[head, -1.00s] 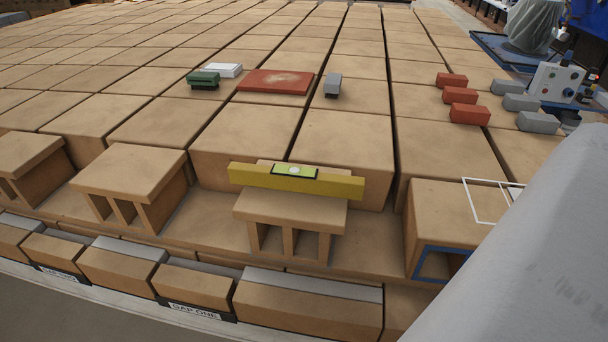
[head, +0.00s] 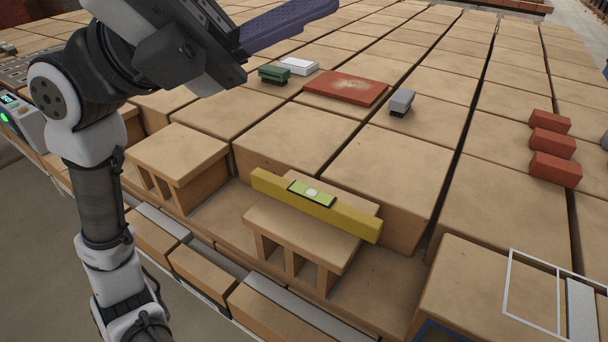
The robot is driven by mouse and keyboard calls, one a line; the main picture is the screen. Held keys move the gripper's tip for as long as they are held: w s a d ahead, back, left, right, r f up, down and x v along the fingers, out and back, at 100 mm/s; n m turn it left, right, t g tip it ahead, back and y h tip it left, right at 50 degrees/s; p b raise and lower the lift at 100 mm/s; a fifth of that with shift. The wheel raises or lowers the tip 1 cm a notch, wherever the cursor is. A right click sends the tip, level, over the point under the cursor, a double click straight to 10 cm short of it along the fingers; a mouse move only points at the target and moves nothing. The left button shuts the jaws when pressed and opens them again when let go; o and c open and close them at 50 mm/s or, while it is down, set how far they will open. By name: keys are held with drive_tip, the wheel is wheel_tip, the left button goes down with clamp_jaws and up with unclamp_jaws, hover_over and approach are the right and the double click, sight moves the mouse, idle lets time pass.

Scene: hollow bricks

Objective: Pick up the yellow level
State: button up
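The yellow level (head: 318,206) lies on top of a hollow brick (head: 308,240) near the front of the stack. It is a long yellow bar with a lime-green, dark-edged panel and a pale round spot on top. My gripper (head: 290,24) is at the top of the head view, above and behind the level and apart from it. A purple ridged finger shows, cut off by the upper edge. Its opening is out of view, so I cannot tell whether it is open or shut. The level is fully visible.
Another hollow brick (head: 178,152) stands left of the level. Behind are a red slab (head: 346,88), a grey block (head: 402,101), a green block (head: 274,74) and a white block (head: 299,65). Several red bricks (head: 553,143) lie at right. A white frame (head: 533,291) is at lower right.

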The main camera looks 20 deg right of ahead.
drive_tip(key=w+d+f+n+t+y+p, duration=0.1)
drive_tip(key=w+d+f+n+t+y, duration=0.3)
drive_tip(key=d+f, duration=0.4)
drive_tip(key=w+d+f+n+t+y, duration=0.35)
drive_tip(key=d+f+n+y, duration=0.2)
drive_tip(key=d, duration=0.35)
drive_tip(key=n+t+y+p, duration=0.2)
drive_tip(key=n+t+y, duration=0.2)
drive_tip(key=n+y, duration=0.6)
hover_over(311, 193)
wheel_tip(311, 193, down, 14)
drive_tip(key=r, duration=0.1)
wheel_tip(311, 193, down, 8)
drive_tip(key=shift+w+r+p, duration=0.1)
drive_tip(key=shift+r+p, duration=0.1)
drive_tip(key=shift+p, duration=0.25)
drive_tip(key=shift+f+p, duration=1.15)
drive_tip(key=shift+f, duration=2)
clamp_jaws()
